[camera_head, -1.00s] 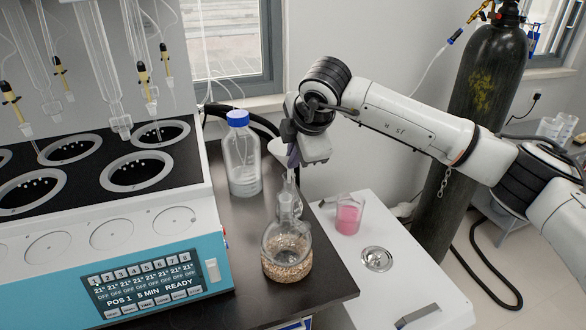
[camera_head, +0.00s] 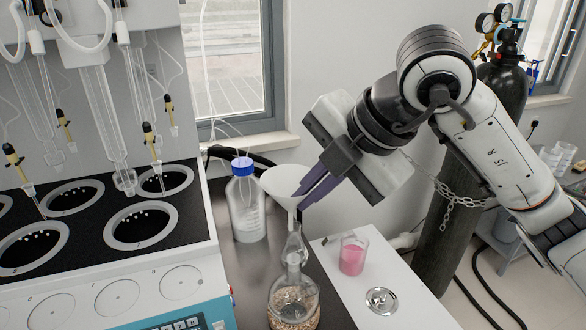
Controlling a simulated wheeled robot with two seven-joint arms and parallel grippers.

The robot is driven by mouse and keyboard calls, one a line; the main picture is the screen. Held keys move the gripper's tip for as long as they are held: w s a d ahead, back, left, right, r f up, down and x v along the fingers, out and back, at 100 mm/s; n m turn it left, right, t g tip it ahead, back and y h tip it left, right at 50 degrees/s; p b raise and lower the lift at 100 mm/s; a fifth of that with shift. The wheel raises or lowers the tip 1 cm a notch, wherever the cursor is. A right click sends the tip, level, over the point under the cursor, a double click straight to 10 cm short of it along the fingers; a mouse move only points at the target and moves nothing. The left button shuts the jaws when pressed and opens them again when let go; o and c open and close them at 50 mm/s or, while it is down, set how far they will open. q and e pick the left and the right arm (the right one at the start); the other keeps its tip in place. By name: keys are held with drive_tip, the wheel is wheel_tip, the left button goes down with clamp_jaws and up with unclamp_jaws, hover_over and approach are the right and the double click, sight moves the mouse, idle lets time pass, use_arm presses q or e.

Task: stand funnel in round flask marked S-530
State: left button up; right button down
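A white funnel (camera_head: 284,184) is upright, with its cone up and its stem down. My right gripper (camera_head: 304,197) is at the right side of the funnel's rim; its purple fingers appear closed on it. The stem lines up with a clear glass flask (camera_head: 293,243) just behind the front flask; I cannot tell if it is inside that neck. The front round flask (camera_head: 293,302) holds brown granules and is cut by the bottom edge. No S-530 marking is legible on either flask. My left gripper is not in view.
A blue-capped bottle (camera_head: 246,206) stands left of the flasks on the dark bench (camera_head: 222,190). A distiller (camera_head: 150,285) fills the left. A beaker of pink liquid (camera_head: 352,256) and a round metal lid (camera_head: 381,300) are on the white surface (camera_head: 420,312) at right.

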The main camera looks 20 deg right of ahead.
drive_tip(key=shift+s+d+f+b, duration=0.1)
drive_tip(key=shift+s+f+b, duration=0.1)
drive_tip(key=shift+f+b, duration=0.6)
drive_tip(key=shift+s+a+f+b, duration=0.1)
drive_tip(key=shift+s+f+b, duration=0.1)
drive_tip(key=shift+f+b, duration=0.55)
drive_tip(key=shift+s+d+f+b, duration=0.1)
drive_tip(key=shift+s+f+b, duration=0.1)
drive_tip(key=shift+f+b, duration=0.6)
drive_tip(key=shift+f+p, duration=0.15)
drive_tip(key=shift+p, duration=0.15)
drive_tip(key=shift+f+b, duration=2.7)
drive_tip(key=shift+f, duration=0.1)
idle(0.3)
drive_tip(key=c, duration=1.9)
unclamp_jaws()
